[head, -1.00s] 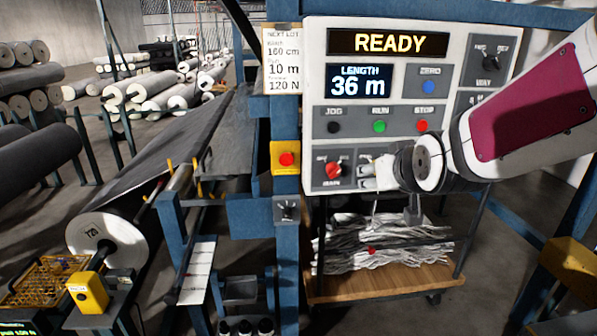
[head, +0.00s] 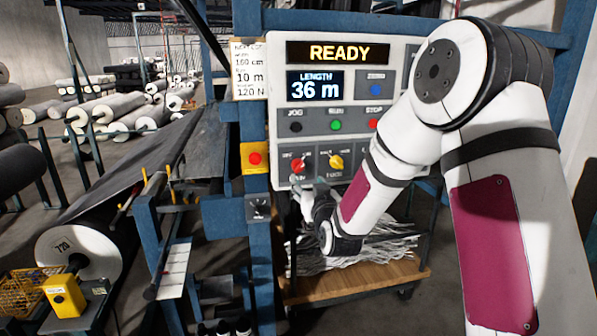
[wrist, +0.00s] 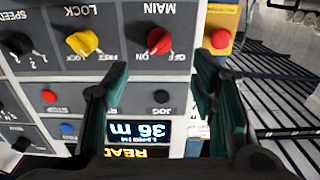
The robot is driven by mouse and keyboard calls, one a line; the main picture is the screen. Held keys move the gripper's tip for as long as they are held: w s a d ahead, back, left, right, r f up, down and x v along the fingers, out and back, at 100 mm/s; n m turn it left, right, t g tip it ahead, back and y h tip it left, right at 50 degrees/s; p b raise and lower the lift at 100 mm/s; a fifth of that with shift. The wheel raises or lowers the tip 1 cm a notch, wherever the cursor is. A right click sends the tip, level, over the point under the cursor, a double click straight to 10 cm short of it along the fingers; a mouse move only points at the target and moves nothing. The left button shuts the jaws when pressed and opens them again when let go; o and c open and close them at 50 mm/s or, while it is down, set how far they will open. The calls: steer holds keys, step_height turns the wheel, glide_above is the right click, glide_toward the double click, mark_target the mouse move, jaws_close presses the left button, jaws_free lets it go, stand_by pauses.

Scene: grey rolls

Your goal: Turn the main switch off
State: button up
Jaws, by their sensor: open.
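The main switch is a red rotary knob (head: 298,165) at the lower left of the white control panel (head: 410,55). In the wrist view, which shows the panel upside down, the red knob (wrist: 159,41) lies beyond and between my fingertips, under the label MAIN. Its pointer sits near the OFF and ON marks; I cannot tell which one it points to. My gripper (wrist: 157,75) is open and empty, with one finger on each side of the line to the knob. In the head view my gripper (head: 303,193) is just below the knob, partly hidden by my wrist.
A yellow knob (head: 336,162) marked LOCK is right of the red one. A red button on a yellow box (head: 255,158) is to the left. JOG, RUN (head: 335,125) and STOP buttons sit above. A cart with shredded strips (head: 350,250) stands below.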

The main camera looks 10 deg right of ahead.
mark_target(300, 169)
steer(key=w, duration=1.1)
steer(key=c, duration=1.2)
